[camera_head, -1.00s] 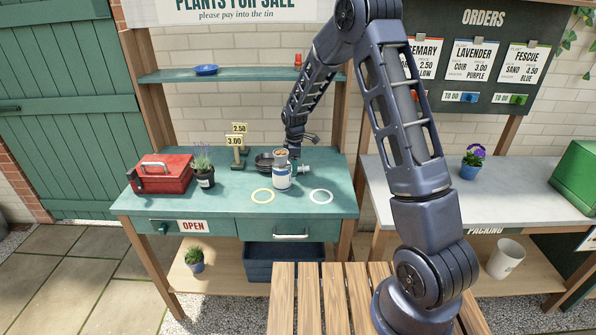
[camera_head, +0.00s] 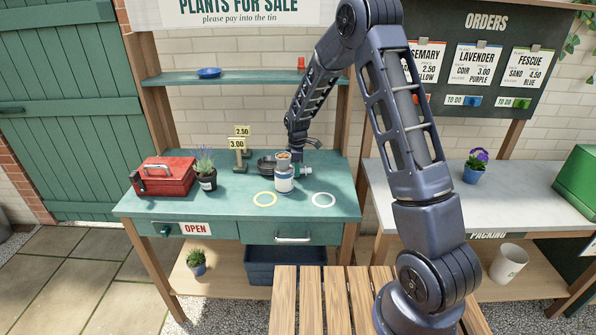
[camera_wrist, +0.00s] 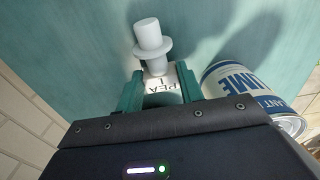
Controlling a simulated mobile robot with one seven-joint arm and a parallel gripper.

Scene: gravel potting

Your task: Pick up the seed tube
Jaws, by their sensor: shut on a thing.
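The seed tube (camera_wrist: 152,42) shows in the wrist view as a pale grey-white piece with a round flange and a partly covered white label. My gripper (camera_wrist: 160,86) is shut on it, with a green finger on either side of the label. Its lower part is hidden by my gripper. In the head view my gripper (camera_head: 300,168) is low over the green bench, behind a white and blue tin (camera_head: 284,182). The tube cannot be made out there. Whether it touches the bench is unclear.
The tin also stands close by in the wrist view (camera_wrist: 238,88). Dark dishes (camera_head: 266,165) and price signs (camera_head: 237,146) are to the left. A yellow ring (camera_head: 265,206) and a white ring (camera_head: 323,206) mark the bench front. A lavender pot (camera_head: 207,181) and red toolbox (camera_head: 165,180) stand further left.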

